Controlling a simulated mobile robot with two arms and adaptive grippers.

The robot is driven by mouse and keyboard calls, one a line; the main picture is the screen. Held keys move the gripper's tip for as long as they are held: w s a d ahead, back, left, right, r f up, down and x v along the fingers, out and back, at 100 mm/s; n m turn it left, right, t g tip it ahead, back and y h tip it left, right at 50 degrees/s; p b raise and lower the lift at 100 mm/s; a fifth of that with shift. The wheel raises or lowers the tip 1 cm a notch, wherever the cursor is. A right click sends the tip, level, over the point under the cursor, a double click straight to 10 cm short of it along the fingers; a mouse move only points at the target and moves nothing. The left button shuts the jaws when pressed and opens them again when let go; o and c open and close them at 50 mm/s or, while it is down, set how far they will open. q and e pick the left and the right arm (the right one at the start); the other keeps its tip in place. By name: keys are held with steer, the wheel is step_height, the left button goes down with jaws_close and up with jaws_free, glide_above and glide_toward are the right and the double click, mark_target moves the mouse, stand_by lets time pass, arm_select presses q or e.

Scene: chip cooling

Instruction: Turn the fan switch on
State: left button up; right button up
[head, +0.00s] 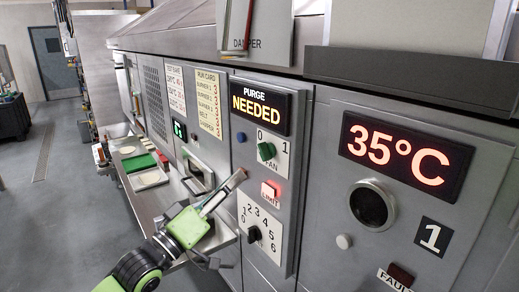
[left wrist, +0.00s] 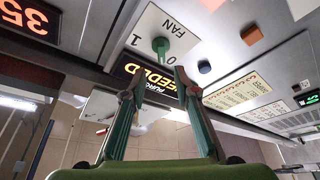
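The fan switch (head: 266,151) is a green knob on a white plate marked 0, 1 and FAN, below the PURGE NEEDED display. It also shows in the left wrist view (left wrist: 161,46), where its grip seems to lean toward the 0; the exact setting is hard to tell. My left gripper (head: 238,178) is below and left of the knob in the head view. In the left wrist view the two fingers (left wrist: 158,82) are apart with nothing between them, and the knob is beyond their tips. I see no contact with it. My right gripper is not in view.
A lit red LIMIT button (head: 269,190) and a black numbered dial (head: 254,234) are below the fan switch. A blue button (head: 241,137) is at its left. A display (head: 405,155) reads 35°C. A metal ledge (head: 150,201) with trays juts out at the left.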

mark_target(261, 155)
arm_select(q)
steer(key=p+x, duration=0.3)
steer(key=x, duration=0.7)
steer(key=shift+w+d+r+p, duration=0.1)
steer(key=shift+w+d+p, duration=0.35)
steer(key=shift+w, duration=0.1)
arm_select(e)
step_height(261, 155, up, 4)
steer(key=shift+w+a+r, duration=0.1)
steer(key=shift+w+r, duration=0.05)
arm_select(q)
jaws_close()
